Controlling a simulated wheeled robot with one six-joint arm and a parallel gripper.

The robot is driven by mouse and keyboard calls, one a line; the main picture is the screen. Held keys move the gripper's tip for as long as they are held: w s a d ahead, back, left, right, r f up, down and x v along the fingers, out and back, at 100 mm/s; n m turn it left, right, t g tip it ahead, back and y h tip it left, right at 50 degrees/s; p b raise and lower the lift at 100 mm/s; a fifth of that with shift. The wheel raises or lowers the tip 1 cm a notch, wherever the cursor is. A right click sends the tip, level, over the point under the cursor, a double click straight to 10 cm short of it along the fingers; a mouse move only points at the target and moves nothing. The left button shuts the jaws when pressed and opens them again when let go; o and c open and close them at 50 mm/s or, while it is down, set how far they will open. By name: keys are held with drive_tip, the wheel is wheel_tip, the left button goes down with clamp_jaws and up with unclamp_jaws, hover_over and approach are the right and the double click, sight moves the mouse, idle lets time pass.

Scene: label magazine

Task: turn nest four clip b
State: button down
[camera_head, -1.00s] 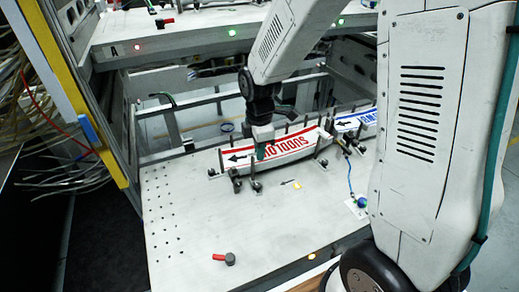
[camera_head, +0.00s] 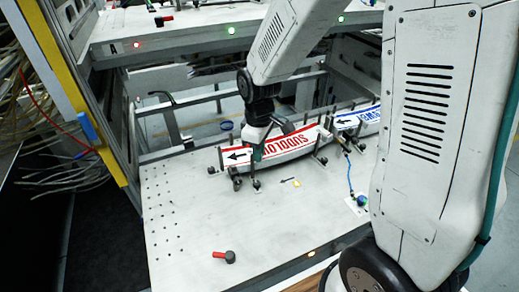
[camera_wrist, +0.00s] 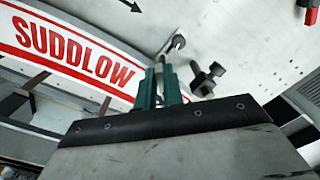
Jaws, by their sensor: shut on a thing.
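My gripper (camera_head: 258,153) is at the near long edge of the red-and-white label stack (camera_head: 290,146), left of its middle. In the wrist view its green fingers (camera_wrist: 160,88) are shut on a slim upright clip post (camera_wrist: 160,62) beside the label stack (camera_wrist: 75,50). The fingers hide much of this clip, and no lettering shows which clip it is. A dark clip with a knob (camera_wrist: 208,78) stands apart, just right of the fingers. More clip posts (camera_head: 221,158) stand around the stack.
A blue-and-white label stack (camera_head: 356,119) lies to the right. A blue knob on a cable (camera_head: 361,200) and a red-handled dark part (camera_head: 224,257) are on the white shelf (camera_head: 185,235). An upper shelf (camera_head: 210,40) with red and green lights is above. The shelf's front left is mostly clear.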

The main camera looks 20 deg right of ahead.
drive_tip(key=shift+s+a+m, duration=0.1)
drive_tip(key=shift+a+m, duration=0.2)
drive_tip(key=shift+m, duration=1.35)
drive_tip(key=shift+s+a+m, duration=0.1)
drive_tip(key=shift+a+m, duration=0.15)
drive_tip(key=shift+m, duration=1.45)
drive_tip(key=shift+s+a+m, duration=0.1)
drive_tip(key=shift+a+m, duration=0.2)
drive_tip(key=shift+m, duration=1.35)
drive_tip(key=shift+w, duration=0.1)
drive_tip(key=c, duration=1.5)
unclamp_jaws()
wheel_tip(320, 180, up, 8)
drive_tip(key=shift+f, duration=0.1)
